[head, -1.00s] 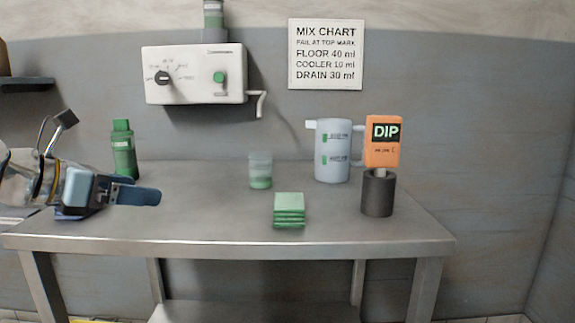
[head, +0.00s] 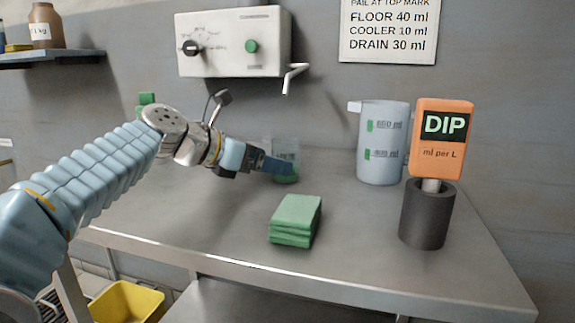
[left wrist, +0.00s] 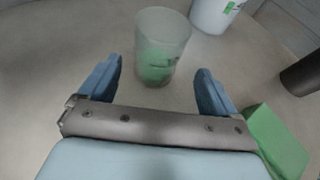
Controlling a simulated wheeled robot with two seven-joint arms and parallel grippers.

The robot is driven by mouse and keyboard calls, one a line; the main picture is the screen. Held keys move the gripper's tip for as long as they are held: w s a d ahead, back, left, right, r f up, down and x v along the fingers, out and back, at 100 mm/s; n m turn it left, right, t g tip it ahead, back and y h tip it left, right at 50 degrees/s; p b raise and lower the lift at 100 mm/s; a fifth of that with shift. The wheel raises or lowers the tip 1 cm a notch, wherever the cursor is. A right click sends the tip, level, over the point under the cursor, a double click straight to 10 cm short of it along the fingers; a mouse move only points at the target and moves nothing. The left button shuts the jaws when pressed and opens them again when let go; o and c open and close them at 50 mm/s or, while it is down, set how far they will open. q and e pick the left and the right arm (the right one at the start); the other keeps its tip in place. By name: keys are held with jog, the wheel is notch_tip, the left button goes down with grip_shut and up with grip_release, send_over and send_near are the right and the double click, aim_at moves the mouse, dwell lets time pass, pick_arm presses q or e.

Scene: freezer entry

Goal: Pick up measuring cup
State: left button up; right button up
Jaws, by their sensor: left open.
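The measuring cup (head: 286,160) is a small clear cup with a green lower part, upright on the metal table. In the head view my left gripper (head: 277,165) reaches it from the left and covers part of it. In the left wrist view the cup (left wrist: 160,48) stands just ahead of the open fingers, roughly centred between their lines. My left gripper (left wrist: 158,88) is open and empty, with a gap before the cup. My right gripper is not in view.
Green folded cloths (head: 296,218) lie in front of the cup, close to the right finger in the wrist view. A white jug (head: 383,145) and an orange DIP meter (head: 442,140) in a dark holder (head: 428,215) stand to the right. A dispenser (head: 235,42) hangs behind.

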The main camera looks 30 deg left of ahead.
pick_arm(q)
jog(key=x, duration=0.5)
jog(key=shift+w, duration=0.35)
jog(key=c, duration=1.1)
jog(key=shift+o, duration=0.2)
